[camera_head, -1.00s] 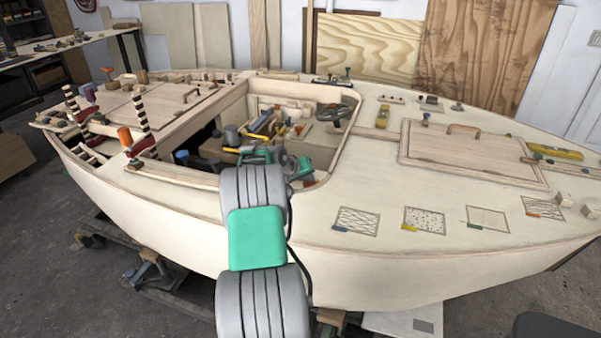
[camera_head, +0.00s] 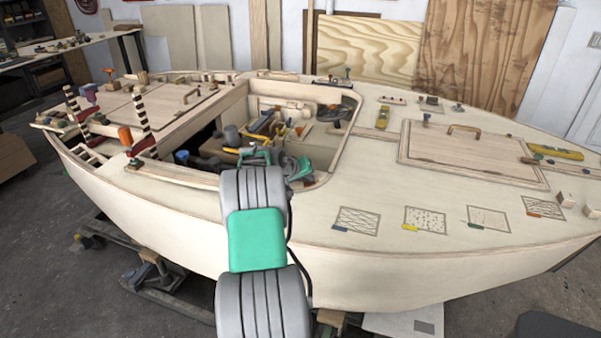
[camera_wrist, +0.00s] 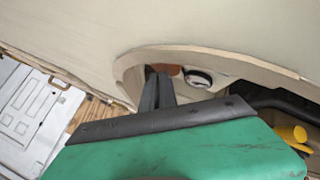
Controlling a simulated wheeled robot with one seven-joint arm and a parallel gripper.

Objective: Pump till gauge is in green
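In the wrist view a small round gauge (camera_wrist: 199,77) with a pale face and dark rim sits in the pale curved panel; its needle and colour bands are too small to read. A brown-orange piece (camera_wrist: 166,69) lies just left of it; I cannot tell whether it belongs to the pump. My gripper's dark fingers (camera_wrist: 158,90) are close together, just below and left of the gauge. Whether they hold anything is unclear. In the head view my green wrist reaches into the cockpit, and the fingers cannot be made out. No pump handle can be identified with certainty.
The wooden hull's cockpit opening has a raised rim (camera_head: 345,135) close around my wrist. Tools and yellow parts (camera_head: 262,122) crowd its inside. A dark steering wheel (camera_head: 334,112) is at the cockpit's right end.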

